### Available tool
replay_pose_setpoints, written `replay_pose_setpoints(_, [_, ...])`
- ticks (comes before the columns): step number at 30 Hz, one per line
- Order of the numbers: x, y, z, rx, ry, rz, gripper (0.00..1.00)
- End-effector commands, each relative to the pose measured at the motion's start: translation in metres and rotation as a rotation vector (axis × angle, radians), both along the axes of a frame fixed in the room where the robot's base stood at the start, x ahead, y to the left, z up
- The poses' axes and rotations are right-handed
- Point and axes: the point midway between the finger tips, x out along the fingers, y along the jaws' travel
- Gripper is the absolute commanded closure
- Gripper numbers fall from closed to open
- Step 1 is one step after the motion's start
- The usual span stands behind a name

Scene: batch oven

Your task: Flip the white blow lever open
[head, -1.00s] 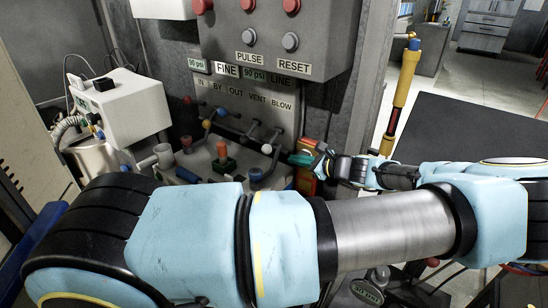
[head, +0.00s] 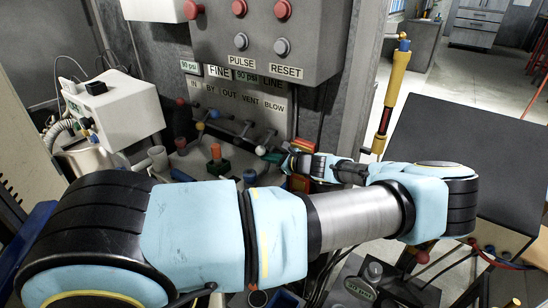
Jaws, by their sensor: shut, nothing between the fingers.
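The white blow lever's pale knob (head: 261,150) shows in the head view, below and left of the BLOW label (head: 274,106) on the valve panel. Its thin arm runs up and right from the knob towards the panel. The fingers are shut and empty. Their tips are right beside the knob, at its lower right; I cannot tell whether they touch it. The fingers are small here and partly blend with the dark background.
Other valve levers with red (head: 180,142), blue (head: 200,126) and orange (head: 215,114) knobs stand to the left. A grey button box (head: 270,50) overhangs the panel. An orange-topped fitting (head: 215,155) stands below the levers. A yellow post (head: 391,90) is at the right.

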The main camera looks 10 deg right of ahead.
Motion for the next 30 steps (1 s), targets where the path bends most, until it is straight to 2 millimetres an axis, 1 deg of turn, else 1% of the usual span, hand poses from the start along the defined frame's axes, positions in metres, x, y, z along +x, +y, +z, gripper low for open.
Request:
replay_pose_setpoints(13, [0.0006, 0.0007, 0.0004, 0.004, 0.005, -0.001, 1.0])
replay_pose_setpoints(30, [-0.0034, 0.0052, 0.0076, 0.076, 0.073, 0.001, 1.0])
